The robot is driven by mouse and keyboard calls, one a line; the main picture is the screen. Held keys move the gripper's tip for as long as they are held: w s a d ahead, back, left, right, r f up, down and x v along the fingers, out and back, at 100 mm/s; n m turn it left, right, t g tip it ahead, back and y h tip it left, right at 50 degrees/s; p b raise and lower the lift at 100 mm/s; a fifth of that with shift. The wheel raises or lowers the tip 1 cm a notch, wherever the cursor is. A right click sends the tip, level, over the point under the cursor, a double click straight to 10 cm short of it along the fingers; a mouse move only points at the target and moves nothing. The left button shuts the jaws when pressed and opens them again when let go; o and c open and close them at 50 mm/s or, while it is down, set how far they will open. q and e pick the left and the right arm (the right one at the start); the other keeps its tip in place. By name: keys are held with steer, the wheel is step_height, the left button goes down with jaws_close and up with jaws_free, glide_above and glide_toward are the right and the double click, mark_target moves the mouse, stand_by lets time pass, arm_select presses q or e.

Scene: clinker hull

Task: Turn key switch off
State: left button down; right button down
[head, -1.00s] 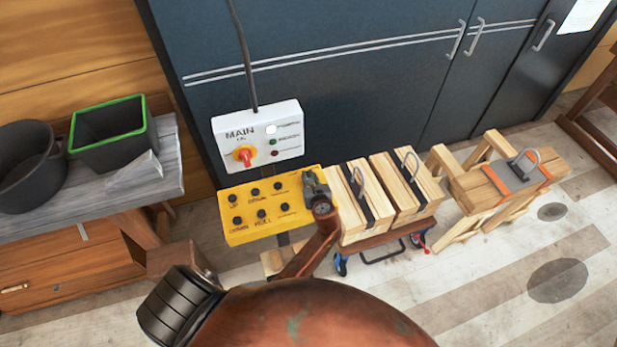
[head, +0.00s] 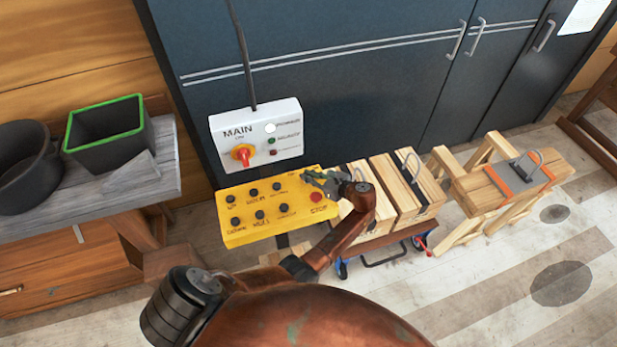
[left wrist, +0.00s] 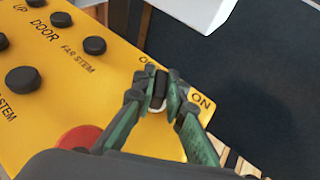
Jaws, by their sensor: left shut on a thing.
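The yellow control panel (head: 275,208) stands below the white main box in the head view, with several black knobs and a red stop button (head: 316,197). The black key switch (left wrist: 160,88) is at the panel's right end in the left wrist view, beside an "ON" label; the other label is mostly hidden. My left gripper (head: 318,182) reaches over the panel's upper right corner. In the left wrist view its fingers (left wrist: 160,98) are shut on the key switch, one on each side. In the head view the gripper hides the switch. My right gripper is not in view.
The white main box (head: 256,135) with a red and yellow rotary switch hangs just above the panel. Wooden crates (head: 395,195) on a cart stand close to the right. A grey bench (head: 150,178) with black tubs is at left.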

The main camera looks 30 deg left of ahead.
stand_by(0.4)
arm_select(q)
steer(key=c, duration=2)
jaws_free()
steer(key=shift+o, duration=0.2)
steer(key=shift+d, duration=0.1)
steer(key=v, duration=1.2)
